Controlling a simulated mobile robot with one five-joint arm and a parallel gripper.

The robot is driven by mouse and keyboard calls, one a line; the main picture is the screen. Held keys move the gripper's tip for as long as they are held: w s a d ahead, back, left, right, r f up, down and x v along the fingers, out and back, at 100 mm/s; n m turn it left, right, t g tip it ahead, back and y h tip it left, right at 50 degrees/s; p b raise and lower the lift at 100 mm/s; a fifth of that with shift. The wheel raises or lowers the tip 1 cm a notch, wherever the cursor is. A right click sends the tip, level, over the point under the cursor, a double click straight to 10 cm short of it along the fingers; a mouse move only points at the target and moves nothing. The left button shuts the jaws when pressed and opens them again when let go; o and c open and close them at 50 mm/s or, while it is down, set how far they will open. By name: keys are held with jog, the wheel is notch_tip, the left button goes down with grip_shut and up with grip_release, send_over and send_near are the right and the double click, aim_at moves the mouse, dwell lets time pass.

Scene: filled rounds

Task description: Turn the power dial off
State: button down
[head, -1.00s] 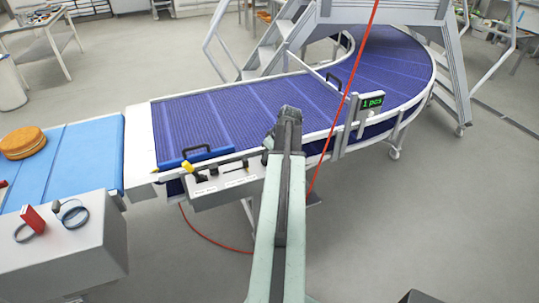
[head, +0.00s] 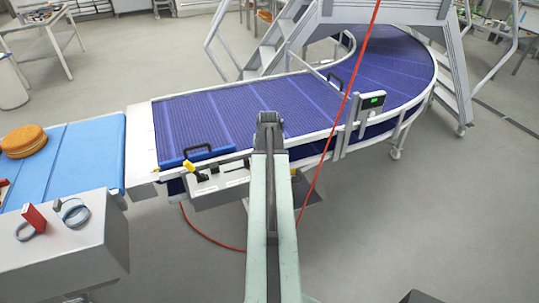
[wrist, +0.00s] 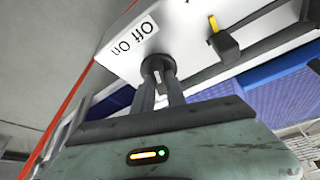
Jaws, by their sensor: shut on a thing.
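In the wrist view, the dark power dial (wrist: 151,64) sits on a white panel beside a label reading "Off" and "On" (wrist: 133,38). The two fingers of my gripper (wrist: 159,78) are shut on the dial, one on each side. Its pointer direction is mostly hidden by the fingers. In the head view, my arm reaches to the conveyor's front side, and it hides the dial and the fingertips. The control panel (head: 222,184) shows to the left of my arm.
A yellow-tipped lever (head: 189,166) stands on the panel; it also shows in the wrist view (wrist: 213,24). A blue curved conveyor (head: 220,115) lies behind. A red cable (head: 341,108) hangs right of my arm. A small green display (head: 373,101) stands on the conveyor's rail.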

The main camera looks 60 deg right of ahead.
jog(key=shift+m+g, duration=0.3)
jog(key=shift+m, duration=0.3)
jog(key=shift+a+m, duration=0.1)
jog(key=shift+m, duration=0.2)
jog(key=c, duration=1.4)
grip_release()
jog(key=shift+s, duration=0.1)
jog(key=shift+o, duration=0.2)
jog(key=p+v, duration=0.7)
jog(key=shift+a+r, duration=0.15)
jog(key=shift+r, duration=0.15)
